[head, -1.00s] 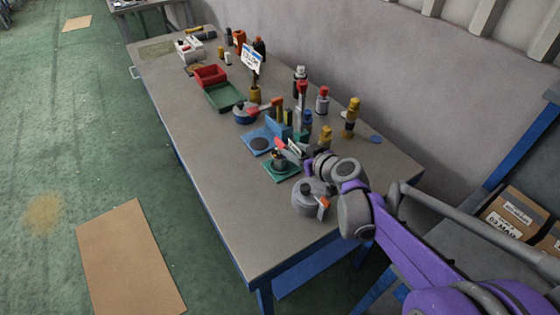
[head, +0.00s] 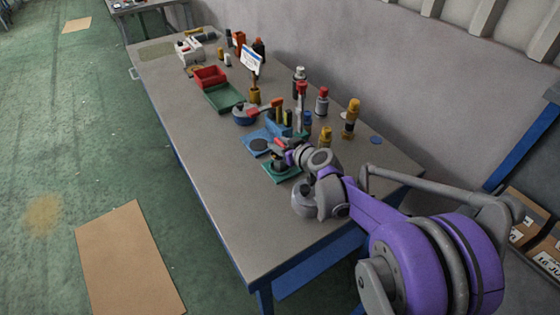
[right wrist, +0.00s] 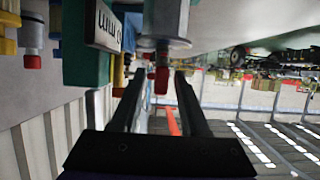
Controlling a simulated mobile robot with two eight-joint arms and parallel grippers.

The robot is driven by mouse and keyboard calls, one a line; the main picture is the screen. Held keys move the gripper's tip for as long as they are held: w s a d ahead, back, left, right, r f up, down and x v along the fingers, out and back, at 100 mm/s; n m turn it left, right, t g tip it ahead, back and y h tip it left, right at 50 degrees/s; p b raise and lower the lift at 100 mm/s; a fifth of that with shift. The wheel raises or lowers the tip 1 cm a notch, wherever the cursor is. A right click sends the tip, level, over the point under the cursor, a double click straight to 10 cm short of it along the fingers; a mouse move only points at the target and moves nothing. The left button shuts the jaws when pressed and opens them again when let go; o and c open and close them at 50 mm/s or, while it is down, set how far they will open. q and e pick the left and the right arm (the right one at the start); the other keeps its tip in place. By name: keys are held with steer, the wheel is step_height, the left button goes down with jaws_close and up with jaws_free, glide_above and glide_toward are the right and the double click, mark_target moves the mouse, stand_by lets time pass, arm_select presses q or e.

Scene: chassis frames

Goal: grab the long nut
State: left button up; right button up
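I cannot single out the long nut for certain in either view; it may be hidden or too small. My right gripper (head: 282,147) is over the teal pad (head: 275,173) on the workbench, among small parts, and partly hides them. In the right wrist view the right gripper (right wrist: 157,82) has its two dark fingers spread apart. A grey round part with a red tip (right wrist: 162,78) shows in line with the gap between the fingers, seemingly beyond them. No contact with it can be made out. My left gripper is not in view.
Red (head: 210,76) and green (head: 223,97) bins are farther back. The near-left bench surface is clear.

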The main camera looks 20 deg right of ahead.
jaws_close()
stand_by(1.2)
